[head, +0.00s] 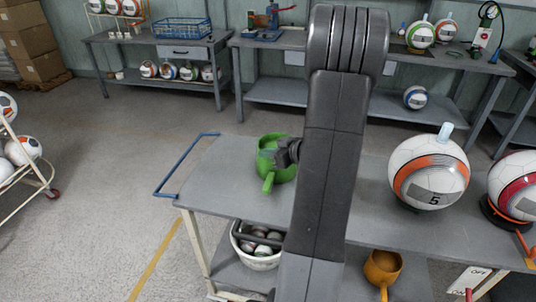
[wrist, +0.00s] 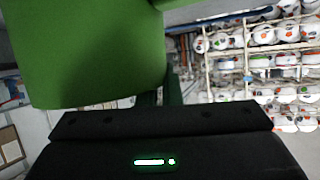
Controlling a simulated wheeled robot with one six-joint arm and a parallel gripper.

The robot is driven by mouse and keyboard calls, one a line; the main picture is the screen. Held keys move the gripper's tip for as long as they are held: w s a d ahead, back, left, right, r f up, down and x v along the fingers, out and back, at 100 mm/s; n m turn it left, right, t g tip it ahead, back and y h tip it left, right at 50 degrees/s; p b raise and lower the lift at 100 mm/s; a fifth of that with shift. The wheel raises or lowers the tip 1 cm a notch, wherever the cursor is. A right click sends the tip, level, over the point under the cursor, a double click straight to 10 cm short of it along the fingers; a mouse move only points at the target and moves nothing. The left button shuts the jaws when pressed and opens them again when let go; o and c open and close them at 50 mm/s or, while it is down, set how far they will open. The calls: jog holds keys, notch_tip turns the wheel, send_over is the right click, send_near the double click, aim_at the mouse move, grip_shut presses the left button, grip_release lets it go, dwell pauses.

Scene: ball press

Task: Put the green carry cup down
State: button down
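The green carry cup (head: 268,145) is upright at the left part of the grey cart top, its handle pointing toward me. My gripper (head: 288,152) is at the cup's right side and appears shut on it. My arm hides part of the gripper and the fingertips are hard to see. In the wrist view the cup (wrist: 85,50) fills the upper left, close in front of the black gripper body. I cannot tell whether the cup's base touches the cart top.
The cart top (head: 215,175) is clear left of the cup. A white ball with an orange band (head: 410,165) stands to the right, with a red-banded ball (head: 510,180) beyond. A white bucket (head: 262,262) and an orange cup (head: 382,265) are on the lower shelf.

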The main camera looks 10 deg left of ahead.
jog(key=c, duration=2)
grip_release()
jog(key=shift+f, duration=0.1)
jog(key=o, duration=0.4)
jog(key=shift+d+r, duration=0.15)
jog(key=shift+r, duration=0.1)
jog(key=p+v, duration=0.1)
jog(key=v, duration=1)
jog(key=shift+s+d+p, duration=0.25)
jog(key=shift+s+p, duration=0.05)
jog(key=shift+p, duration=0.1)
jog(key=shift+r, duration=0.15)
